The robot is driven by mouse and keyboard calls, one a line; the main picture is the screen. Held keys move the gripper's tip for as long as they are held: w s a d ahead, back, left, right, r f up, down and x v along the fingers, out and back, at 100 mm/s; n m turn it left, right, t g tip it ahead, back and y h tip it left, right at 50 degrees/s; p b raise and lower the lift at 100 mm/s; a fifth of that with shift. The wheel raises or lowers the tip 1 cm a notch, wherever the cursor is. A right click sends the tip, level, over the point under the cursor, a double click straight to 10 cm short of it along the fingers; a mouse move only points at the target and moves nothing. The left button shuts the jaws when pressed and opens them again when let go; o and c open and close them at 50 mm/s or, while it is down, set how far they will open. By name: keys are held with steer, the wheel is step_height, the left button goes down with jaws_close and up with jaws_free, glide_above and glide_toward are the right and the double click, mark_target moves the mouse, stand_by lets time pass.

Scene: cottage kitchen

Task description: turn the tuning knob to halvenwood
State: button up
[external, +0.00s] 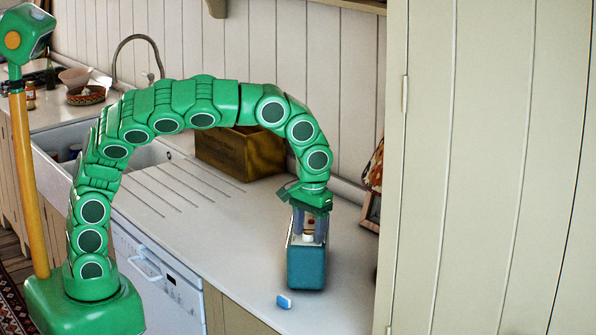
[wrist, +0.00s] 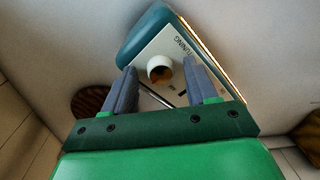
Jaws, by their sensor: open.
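A teal radio (external: 306,266) stands on the white worktop, and its pale top panel, marked "TUNING", shows in the wrist view (wrist: 180,49). The tuning knob (wrist: 159,66) is a round cream knob on that panel; it is small in the external view (external: 308,238). My gripper (external: 308,232) points down over the radio. In the wrist view its fingers (wrist: 160,72) are open, one on each side of the knob, with a gap to each. I cannot make out the station names or which one the knob points to.
A wooden box (external: 240,152) stands behind to the left.

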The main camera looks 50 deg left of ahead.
steer(key=c, duration=1.1)
steer(key=shift+o, duration=0.2)
steer(key=shift+m, duration=0.4)
steer(key=m, duration=0.2)
steer(key=shift+s+m, duration=0.1)
steer(key=shift+m, duration=0.3)
steer(key=m, duration=0.3)
steer(key=shift+m, duration=0.4)
steer(key=m, duration=0.3)
steer(key=shift+t, duration=0.3)
steer(key=shift+a+m, duration=0.1)
steer(key=shift+m, duration=1.6)
